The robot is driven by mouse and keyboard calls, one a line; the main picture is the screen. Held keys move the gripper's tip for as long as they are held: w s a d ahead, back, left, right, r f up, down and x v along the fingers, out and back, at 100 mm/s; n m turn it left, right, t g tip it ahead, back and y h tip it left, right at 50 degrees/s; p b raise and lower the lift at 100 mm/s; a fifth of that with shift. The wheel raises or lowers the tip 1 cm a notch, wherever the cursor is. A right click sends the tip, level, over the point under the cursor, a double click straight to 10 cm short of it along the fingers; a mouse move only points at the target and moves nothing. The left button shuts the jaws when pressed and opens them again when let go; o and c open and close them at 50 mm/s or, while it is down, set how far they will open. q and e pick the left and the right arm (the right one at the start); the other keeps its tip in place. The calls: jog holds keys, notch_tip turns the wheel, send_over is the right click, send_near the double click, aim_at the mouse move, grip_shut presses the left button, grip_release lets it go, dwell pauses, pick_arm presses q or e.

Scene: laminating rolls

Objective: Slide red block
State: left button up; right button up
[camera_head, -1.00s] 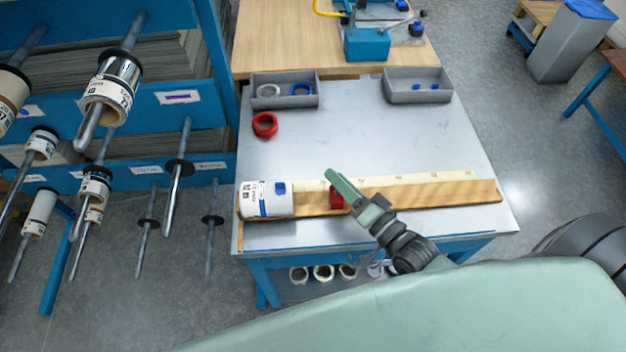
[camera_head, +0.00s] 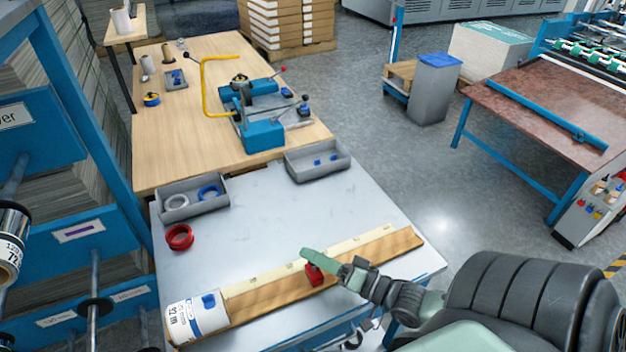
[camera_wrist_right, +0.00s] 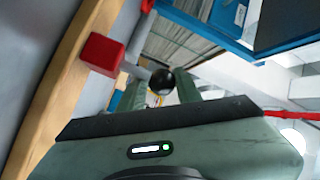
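The red block (camera_head: 314,274) sits on the wooden rail (camera_head: 375,256), about midway between the white roll (camera_head: 197,318) and the rail's right end. My right gripper (camera_head: 310,256) is at the block, its green finger reaching over the top. In the right wrist view the red block (camera_wrist_right: 102,53) is left of the fingers. A short grey rod with a black ball knob (camera_wrist_right: 162,82) sticks out from it between my fingers. The fingers appear closed about this knob, with little gap at its sides. My left gripper is not in view.
A red ring (camera_head: 179,237) lies on the grey table (camera_head: 270,232) at the left. Two grey bins, left (camera_head: 192,197) and right (camera_head: 318,160), stand at the table's far side. The table middle is clear. A wooden bench (camera_head: 200,125) with a blue device (camera_head: 262,134) stands behind.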

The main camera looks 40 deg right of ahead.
jog(key=o, duration=0.4)
jog(key=shift+s+f, duration=0.2)
jog(key=shift+f, duration=0.15)
jog(key=shift+o, duration=0.2)
jog(key=shift+r, duration=0.15)
jog(key=b+v, duration=0.1)
jog(key=v, duration=0.6)
jog(key=shift+s+d, duration=0.1)
jog(key=shift+s, duration=0.25)
